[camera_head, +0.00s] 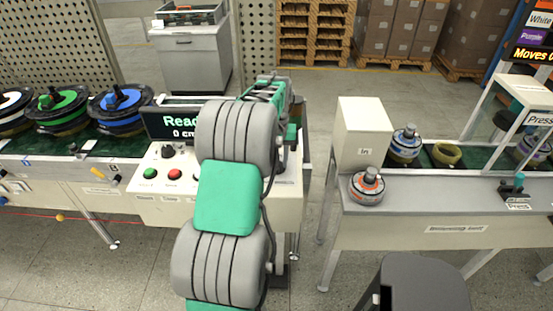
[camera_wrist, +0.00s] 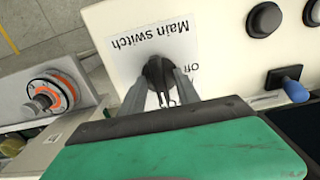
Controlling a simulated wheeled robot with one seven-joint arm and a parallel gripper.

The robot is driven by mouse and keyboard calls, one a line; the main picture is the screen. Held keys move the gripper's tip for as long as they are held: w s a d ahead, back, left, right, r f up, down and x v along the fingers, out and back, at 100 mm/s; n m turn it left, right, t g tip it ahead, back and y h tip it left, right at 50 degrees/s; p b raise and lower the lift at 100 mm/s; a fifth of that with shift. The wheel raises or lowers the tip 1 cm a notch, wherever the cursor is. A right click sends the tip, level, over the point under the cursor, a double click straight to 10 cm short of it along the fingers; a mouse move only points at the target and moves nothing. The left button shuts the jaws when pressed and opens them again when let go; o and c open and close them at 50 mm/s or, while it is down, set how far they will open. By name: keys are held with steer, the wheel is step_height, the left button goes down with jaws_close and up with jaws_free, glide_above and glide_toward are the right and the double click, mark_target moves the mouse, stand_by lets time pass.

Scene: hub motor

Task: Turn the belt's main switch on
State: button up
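The main switch is a dark rotary knob (camera_wrist: 158,70) on a white plate (camera_wrist: 128,62). The plate reads "Main switch" upside down in the wrist view, with "Off" at the knob's right. My gripper (camera_wrist: 164,82) reaches to the knob with one grey finger on each side of it. The knob fills the space between the fingertips; I cannot tell whether they press on it. The knob's pointing direction is partly hidden by the fingers. In the head view my arm hides the switch.
The control panel (camera_head: 150,206) carries green and red buttons and a display reading "Ready" (camera_head: 180,122). At the right, a bench (camera_head: 400,232) holds an orange-ringed part (camera_head: 367,187). A floor gap separates panel and bench.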

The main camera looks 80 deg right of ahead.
mark_target(277, 160)
step_height(277, 160, up, 8)
steer(key=shift+f+b, duration=0.1)
steer(key=shift+b, duration=0.55)
